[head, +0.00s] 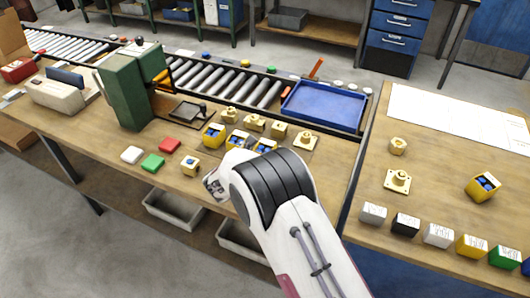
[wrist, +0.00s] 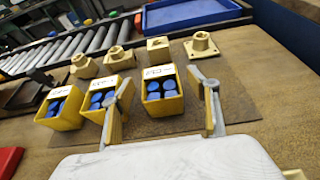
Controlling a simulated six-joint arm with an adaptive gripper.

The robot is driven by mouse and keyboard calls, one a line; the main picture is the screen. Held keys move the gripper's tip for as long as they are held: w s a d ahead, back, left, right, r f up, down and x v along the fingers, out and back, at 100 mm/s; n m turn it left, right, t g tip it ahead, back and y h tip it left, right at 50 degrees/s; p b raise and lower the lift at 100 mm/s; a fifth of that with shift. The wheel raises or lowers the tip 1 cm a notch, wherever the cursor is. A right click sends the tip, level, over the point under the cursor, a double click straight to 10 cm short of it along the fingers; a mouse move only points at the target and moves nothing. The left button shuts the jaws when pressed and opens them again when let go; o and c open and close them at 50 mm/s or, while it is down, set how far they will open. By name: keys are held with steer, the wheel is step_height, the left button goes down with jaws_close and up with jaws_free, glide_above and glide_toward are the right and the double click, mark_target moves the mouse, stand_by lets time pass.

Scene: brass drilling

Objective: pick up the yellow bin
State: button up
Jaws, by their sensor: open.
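Several yellow bins holding blue round-ended pieces are in view. In the wrist view three stand in a row on a dark mat: a left bin (wrist: 60,108), a middle bin (wrist: 97,118) and a right bin (wrist: 163,106), each with a white label at its back edge. In the head view another yellow bin (head: 481,188) stands on the right table. My gripper (wrist: 161,80) is open, its fingers appearing on either side of the right bin; the left finger overlaps the middle bin. Contact cannot be told.
Brass-coloured fittings (wrist: 202,46) stand behind the bins. A blue tray (head: 322,106) lies behind the mat, beside a roller conveyor (head: 228,84). A green machine (head: 124,92) stands left. Coloured blocks (head: 438,235) line the right table's front.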

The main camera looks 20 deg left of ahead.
steer(key=shift+x, duration=1)
steer(key=c, duration=1.2)
